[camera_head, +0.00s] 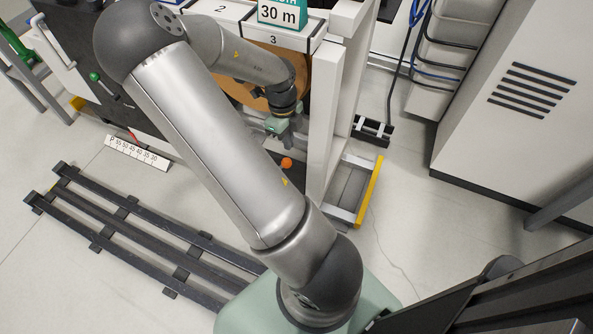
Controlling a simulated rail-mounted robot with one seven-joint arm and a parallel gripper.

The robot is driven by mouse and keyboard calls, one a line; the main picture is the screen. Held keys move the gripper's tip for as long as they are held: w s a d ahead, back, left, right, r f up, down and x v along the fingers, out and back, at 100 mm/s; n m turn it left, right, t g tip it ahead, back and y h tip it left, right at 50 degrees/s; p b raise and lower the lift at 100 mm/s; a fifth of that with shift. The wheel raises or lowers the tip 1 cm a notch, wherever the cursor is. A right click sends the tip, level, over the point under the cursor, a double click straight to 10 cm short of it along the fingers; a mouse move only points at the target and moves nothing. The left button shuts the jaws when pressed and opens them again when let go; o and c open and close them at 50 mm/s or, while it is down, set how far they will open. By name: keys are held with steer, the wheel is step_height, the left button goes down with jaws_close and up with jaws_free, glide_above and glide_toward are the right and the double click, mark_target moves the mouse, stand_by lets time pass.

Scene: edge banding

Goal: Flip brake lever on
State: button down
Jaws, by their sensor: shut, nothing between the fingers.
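My arm crosses the picture from the lower middle to the upper left and back down to my gripper (281,137). My gripper is small in the view, points down and looks shut and empty. An orange ball knob (286,163) shows just below it, with a small gap in the picture; depth between them is hard to judge. It may be the end of the brake lever, but the lever's shaft is not clear. A dark panel lies around the knob. My forearm hides part of the machine to the left.
A white frame post (322,125) stands just right of my gripper. A large brown roll (253,93) sits behind it. A yellow-edged floor bracket (369,190), a dark slatted rack (120,228) and a grey cabinet (515,110) stand around. Bare floor shows at right.

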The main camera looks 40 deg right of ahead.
steer(key=shift+d+f+m, duration=0.2)
steer(key=shift+d+m, duration=0.1)
steer(key=shift+d, duration=0.05)
steer(key=f+b, duration=0.1)
steer(key=f, duration=0.2)
steer(key=s+f+b, duration=0.1)
steer(key=f+b, duration=0.1)
steer(key=f, duration=0.1)
steer(key=f+b, duration=0.1)
steer(key=f, duration=0.3)
steer(key=shift+s+b, duration=0.25)
steer(key=shift+b, duration=0.05)
steer(key=shift+r, duration=0.15)
